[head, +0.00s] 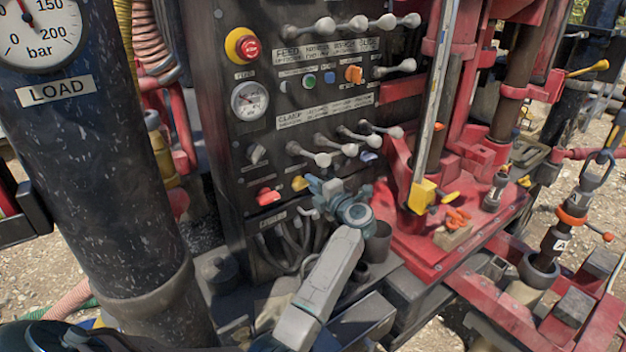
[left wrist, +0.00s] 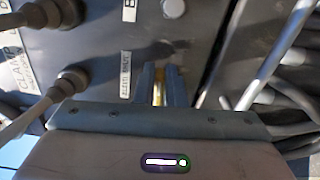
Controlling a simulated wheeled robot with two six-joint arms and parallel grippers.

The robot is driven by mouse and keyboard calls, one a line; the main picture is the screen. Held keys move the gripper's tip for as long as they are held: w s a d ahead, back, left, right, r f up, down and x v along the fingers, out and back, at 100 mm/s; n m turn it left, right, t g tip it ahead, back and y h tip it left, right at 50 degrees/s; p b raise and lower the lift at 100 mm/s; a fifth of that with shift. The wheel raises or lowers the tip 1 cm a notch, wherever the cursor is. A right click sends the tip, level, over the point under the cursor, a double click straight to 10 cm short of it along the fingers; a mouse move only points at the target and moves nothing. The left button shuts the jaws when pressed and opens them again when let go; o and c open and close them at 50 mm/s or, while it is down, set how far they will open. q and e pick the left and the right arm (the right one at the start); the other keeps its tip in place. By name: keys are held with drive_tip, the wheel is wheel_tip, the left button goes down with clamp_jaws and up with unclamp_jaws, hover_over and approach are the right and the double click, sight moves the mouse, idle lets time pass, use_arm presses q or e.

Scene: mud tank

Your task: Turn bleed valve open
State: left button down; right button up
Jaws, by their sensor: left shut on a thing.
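The bleed valve's yellow handle (head: 299,183) shows on the lower part of the dark control panel (head: 222,120), right of a red handle (head: 267,196). My left gripper (head: 311,184) is at the yellow handle, its arm reaching up from the bottom middle. In the left wrist view, its two fingers (left wrist: 161,86) are shut on either side of a narrow yellow, brass-like part (left wrist: 158,88), beside a small label (left wrist: 125,75). The fingers hide much of the valve, so its exact turn angle cannot be told. My right gripper is in neither view.
Several grey-knobbed levers (head: 322,159) stick out just above the gripper. Hoses (head: 290,245) hang below it. A red rig frame (head: 410,240) with a yellow-footed post (head: 422,195) stands to the right. A thick dark column (head: 85,170) with a gauge stands at left.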

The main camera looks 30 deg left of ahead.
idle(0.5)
use_arm(q)
drive_tip(key=c, duration=1.5)
unclamp_jaws()
drive_tip(key=shift+s+d+f, duration=0.1)
drive_tip(key=shift+d+f, duration=0.05)
drive_tip(key=shift+d, duration=0.15)
drive_tip(key=b+v, duration=0.4)
drive_tip(key=v, duration=0.6)
